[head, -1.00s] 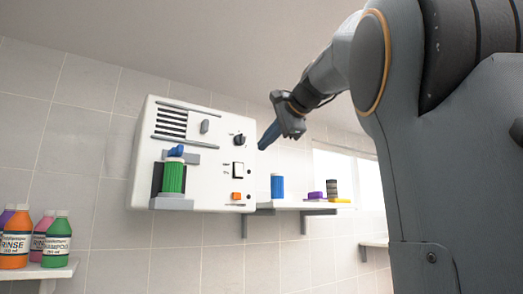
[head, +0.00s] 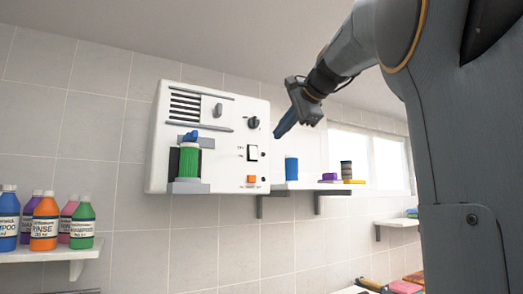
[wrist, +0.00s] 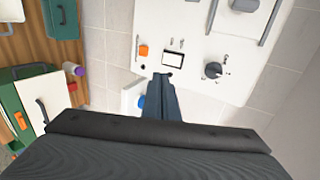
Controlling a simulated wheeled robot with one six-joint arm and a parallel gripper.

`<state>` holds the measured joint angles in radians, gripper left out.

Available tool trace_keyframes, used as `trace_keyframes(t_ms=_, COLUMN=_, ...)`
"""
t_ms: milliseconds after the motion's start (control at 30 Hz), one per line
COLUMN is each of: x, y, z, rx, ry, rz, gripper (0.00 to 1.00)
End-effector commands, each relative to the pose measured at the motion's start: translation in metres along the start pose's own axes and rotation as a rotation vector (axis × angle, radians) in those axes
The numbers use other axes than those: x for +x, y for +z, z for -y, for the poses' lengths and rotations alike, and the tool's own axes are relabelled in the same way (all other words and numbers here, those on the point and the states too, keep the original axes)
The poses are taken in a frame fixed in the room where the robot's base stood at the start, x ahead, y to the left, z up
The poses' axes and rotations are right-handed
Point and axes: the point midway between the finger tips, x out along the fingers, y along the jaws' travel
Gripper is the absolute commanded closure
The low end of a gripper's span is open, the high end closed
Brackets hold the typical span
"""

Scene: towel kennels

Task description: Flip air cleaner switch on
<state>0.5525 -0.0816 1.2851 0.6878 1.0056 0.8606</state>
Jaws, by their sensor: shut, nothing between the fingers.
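The air cleaner (head: 225,112) is a white box on the tiled wall, with a vent grille, knobs and a green canister (head: 187,160) on its front. Its white rocker switch (head: 252,152) in a dark frame sits right of the canister, under a black dial (head: 253,123). In the wrist view the switch (wrist: 172,59) is just beyond my fingertips. Which way the rocker is tipped I cannot tell. The fingers (wrist: 161,80) look apart from the switch.
An orange button (head: 251,180) sits below the switch. A shelf (head: 310,186) to the right holds a blue cup (head: 291,169) and small items. Coloured bottles stand on a shelf (head: 50,253) at lower left. The wall below the air cleaner is clear.

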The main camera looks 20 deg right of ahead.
Motion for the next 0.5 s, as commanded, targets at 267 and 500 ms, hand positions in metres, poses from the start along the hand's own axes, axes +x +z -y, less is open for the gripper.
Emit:
trace_keyframes(t_ms=267, x=0.027, y=0.001, z=0.000, rx=0.001, ry=0.003, rz=0.004, gripper=1.00)
trace_keyframes(t_ms=500, x=0.074, y=0.001, z=0.001, rx=0.001, ry=0.004, rz=0.004, gripper=1.00)
